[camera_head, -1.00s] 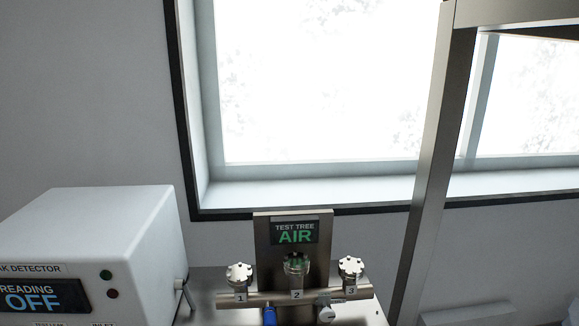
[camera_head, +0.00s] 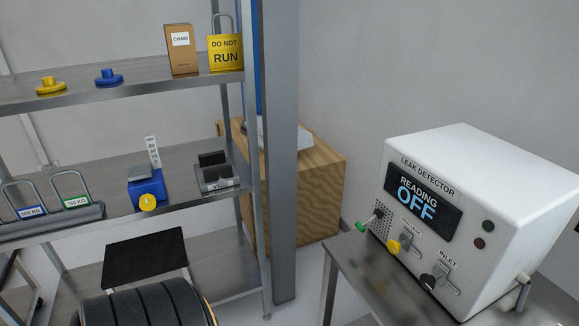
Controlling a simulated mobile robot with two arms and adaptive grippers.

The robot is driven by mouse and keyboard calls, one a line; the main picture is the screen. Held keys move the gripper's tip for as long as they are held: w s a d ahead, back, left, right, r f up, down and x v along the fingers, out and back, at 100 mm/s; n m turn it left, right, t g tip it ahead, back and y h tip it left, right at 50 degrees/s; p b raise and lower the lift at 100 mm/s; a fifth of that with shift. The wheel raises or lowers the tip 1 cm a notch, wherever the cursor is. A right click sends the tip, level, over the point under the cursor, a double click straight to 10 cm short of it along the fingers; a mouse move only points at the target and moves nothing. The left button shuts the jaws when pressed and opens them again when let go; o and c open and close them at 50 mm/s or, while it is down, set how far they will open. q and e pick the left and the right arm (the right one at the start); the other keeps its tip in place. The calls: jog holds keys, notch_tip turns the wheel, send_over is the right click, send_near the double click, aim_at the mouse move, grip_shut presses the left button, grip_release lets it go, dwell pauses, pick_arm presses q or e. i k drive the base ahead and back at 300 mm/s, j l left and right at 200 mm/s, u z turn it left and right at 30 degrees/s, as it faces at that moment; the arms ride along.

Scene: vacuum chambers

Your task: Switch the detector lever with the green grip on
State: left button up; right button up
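The leak detector (camera_head: 470,165) is a white box on a metal bench at the right in the head view. Its display (camera_head: 418,203) reads "READING OFF". A lever with a green grip (camera_head: 361,227) sticks out at the lower left of its front face. To its right are a lever with a yellow grip (camera_head: 394,246) and one with a black grip (camera_head: 428,281) under the label "INLET".
A metal shelf unit (camera_head: 120,195) at the left carries a box, a yellow "DO NOT RUN" tag (camera_head: 225,53), shackles and a blue device. A wooden crate (camera_head: 320,190) stands behind. The metal bench (camera_head: 375,290) holds the detector.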

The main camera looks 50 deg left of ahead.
aim_at(378, 214)
jog(key=k+j+u, duration=0.1)
jog(key=u, duration=1)
jog(key=i+j+z, duration=0.15)
jog(key=z, duration=0.15)
jog(key=j, duration=0.1)
